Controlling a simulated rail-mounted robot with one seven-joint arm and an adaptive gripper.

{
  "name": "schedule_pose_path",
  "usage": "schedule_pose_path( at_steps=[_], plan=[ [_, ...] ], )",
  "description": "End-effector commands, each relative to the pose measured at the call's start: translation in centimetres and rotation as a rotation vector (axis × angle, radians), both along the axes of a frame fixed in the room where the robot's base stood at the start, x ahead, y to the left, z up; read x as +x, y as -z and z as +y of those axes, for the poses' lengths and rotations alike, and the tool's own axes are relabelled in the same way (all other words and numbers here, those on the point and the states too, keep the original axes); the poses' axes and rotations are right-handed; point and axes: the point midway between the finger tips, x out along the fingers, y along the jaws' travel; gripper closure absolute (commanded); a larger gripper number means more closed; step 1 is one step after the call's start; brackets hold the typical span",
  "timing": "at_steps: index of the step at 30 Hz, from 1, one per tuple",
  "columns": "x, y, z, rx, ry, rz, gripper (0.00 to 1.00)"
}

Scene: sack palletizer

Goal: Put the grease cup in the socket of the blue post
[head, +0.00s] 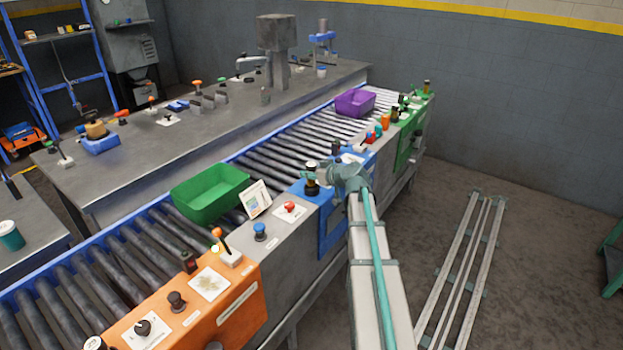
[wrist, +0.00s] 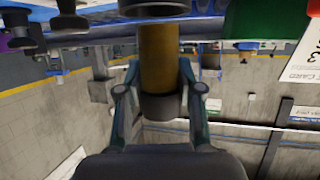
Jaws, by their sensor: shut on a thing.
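My gripper (wrist: 159,78) is shut around a brass-yellow cylinder with a dark grey collar, which I take to be the grease cup (wrist: 158,48). In the head view my gripper (head: 328,177) reaches in from the right at the blue post (head: 330,222), and the cup (head: 312,178) shows just left of it. A wide dark round piece (wrist: 153,9) lies at the far end of the cup in the wrist view. It may be the socket. I cannot tell whether the cup touches it or sits in it.
The roller conveyor (head: 285,160) behind the posts carries a green bin (head: 210,194) and a purple bin (head: 354,103). A card stand (head: 256,199) and a red button (head: 291,207) stand left of the blue post. Orange and green posts flank the row.

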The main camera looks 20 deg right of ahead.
Motion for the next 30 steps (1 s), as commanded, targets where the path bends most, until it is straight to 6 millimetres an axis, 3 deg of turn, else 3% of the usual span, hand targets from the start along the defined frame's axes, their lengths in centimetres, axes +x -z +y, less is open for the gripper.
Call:
schedule_pose_path(
  at_steps=[6,20,21,25,30],
  plan=[
    [-0.1,2.4,-0.1,0.001,0.002,0.001,1.00],
    [-0.1,3.0,-0.2,-0.001,0.002,0.000,1.00],
    [-0.1,3.0,-0.2,-0.001,0.002,0.000,0.61],
    [-0.1,2.9,-0.2,-0.001,0.002,0.000,0.39],
    [-0.1,2.9,-0.2,0.000,0.002,0.000,0.39]
  ],
)
